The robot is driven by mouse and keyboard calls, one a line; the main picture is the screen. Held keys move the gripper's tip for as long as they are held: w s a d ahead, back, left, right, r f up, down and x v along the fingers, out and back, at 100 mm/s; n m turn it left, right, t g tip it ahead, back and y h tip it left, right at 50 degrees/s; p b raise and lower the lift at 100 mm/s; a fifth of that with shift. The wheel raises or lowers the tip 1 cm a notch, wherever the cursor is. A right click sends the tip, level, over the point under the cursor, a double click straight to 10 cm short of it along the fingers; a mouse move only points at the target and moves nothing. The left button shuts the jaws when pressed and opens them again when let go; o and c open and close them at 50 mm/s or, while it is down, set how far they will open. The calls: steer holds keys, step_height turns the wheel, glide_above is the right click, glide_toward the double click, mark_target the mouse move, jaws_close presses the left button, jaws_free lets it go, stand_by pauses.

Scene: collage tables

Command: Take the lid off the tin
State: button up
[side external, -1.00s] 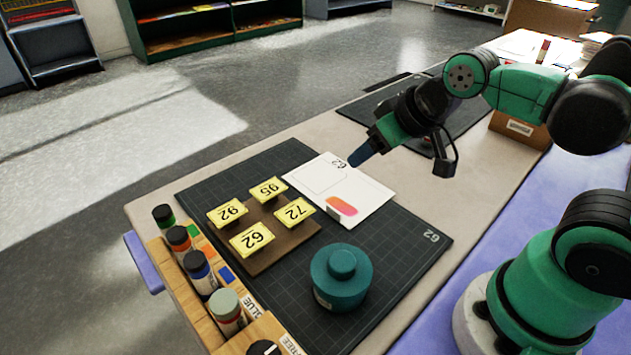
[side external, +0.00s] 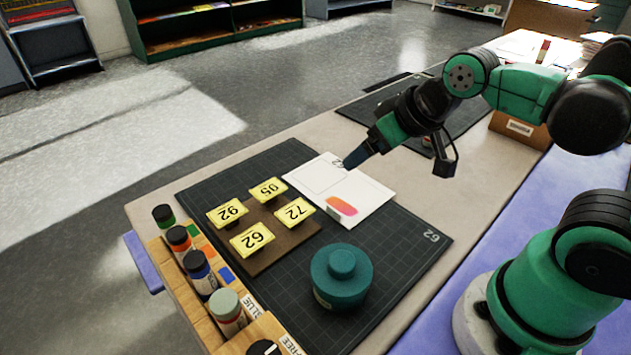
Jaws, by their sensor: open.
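A round teal tin (side external: 335,296) stands upright on the dark cutting mat (side external: 407,262). Its teal lid (side external: 342,262), with a round knob on top, sits on the tin. My gripper (side external: 350,163) is open and empty, above the far edge of the white card, behind and well apart from the tin. Its fingers point down to the left. The gap between the fingers is hard to see from this side.
A white card (side external: 375,199) with a pink-orange patch lies on the mat. A brown board (side external: 282,252) with several yellow numbered tags is left of the tin. A wooden rack (side external: 188,297) of bottles lines the near left edge.

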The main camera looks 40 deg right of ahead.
steer(key=n+g, duration=0.7)
steer(key=n, duration=1.8)
glide_above(342, 260)
steer(key=shift+w+d+f, duration=0.1)
steer(key=shift+f, duration=0.45)
steer(key=shift+w+d+f, duration=0.1)
steer(key=shift+f, duration=0.45)
steer(key=shift+s+a+f+n, duration=0.1)
steer(key=shift+s+n, duration=0.05)
steer(key=shift+n, duration=0.35)
steer(key=shift+s+a+n, duration=0.1)
steer(key=shift+n, duration=0.4)
steer(key=shift+f, duration=2.75)
jaws_close()
